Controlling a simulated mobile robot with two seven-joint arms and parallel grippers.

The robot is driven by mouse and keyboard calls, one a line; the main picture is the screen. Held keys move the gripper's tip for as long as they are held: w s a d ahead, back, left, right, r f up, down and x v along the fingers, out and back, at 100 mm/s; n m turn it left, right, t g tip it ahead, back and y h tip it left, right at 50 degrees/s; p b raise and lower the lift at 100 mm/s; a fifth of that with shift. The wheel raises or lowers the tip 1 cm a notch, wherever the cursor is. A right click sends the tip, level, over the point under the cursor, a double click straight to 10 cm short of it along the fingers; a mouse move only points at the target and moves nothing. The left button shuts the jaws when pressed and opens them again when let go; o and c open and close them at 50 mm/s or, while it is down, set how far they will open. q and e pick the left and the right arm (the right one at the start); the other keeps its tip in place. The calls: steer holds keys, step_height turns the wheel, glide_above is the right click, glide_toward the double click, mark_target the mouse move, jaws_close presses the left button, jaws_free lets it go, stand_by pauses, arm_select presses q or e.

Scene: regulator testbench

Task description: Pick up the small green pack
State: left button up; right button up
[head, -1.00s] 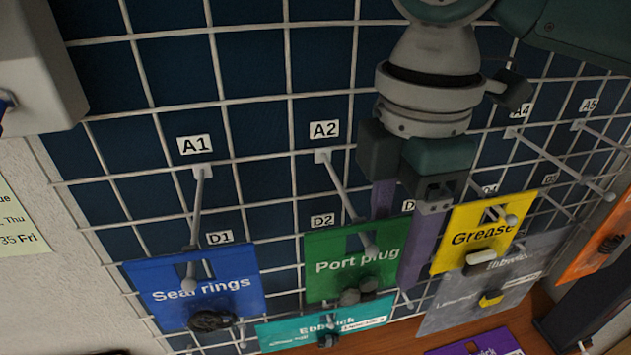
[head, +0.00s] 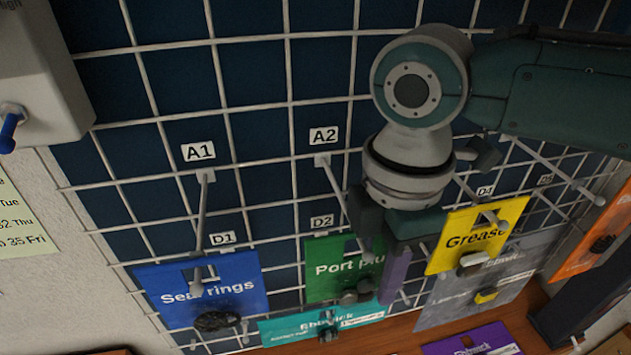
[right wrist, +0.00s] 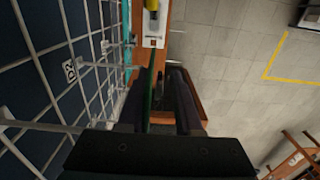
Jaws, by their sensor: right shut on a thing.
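The small green pack, labelled "Port plug" (head: 326,288), hangs on the wire rack below the A2 and D2 tags in the head view, with dark round parts at its lower edge. My right gripper (head: 385,280) is at the pack's right side and covers the end of its label. In the right wrist view the pack (right wrist: 151,88) shows edge-on as a thin green strip between the fingers of my right gripper (right wrist: 157,90), which is shut on it. My left gripper is out of view.
A blue "Seal rings" pack (head: 190,308) hangs to the left and a yellow "Grease" pack (head: 453,256) close to the right. A teal pack (head: 290,330) is just below. Long metal pegs (head: 335,185) stick out from the rack. A purple pack (head: 470,345) lies on the wooden surface.

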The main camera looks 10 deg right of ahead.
jaws_close()
steer(key=shift+r+b, duration=0.6)
steer(key=shift+r, duration=0.15)
steer(key=s+b, duration=0.3)
steer(key=s, duration=1.5)
steer(key=shift+d+b, duration=0.3)
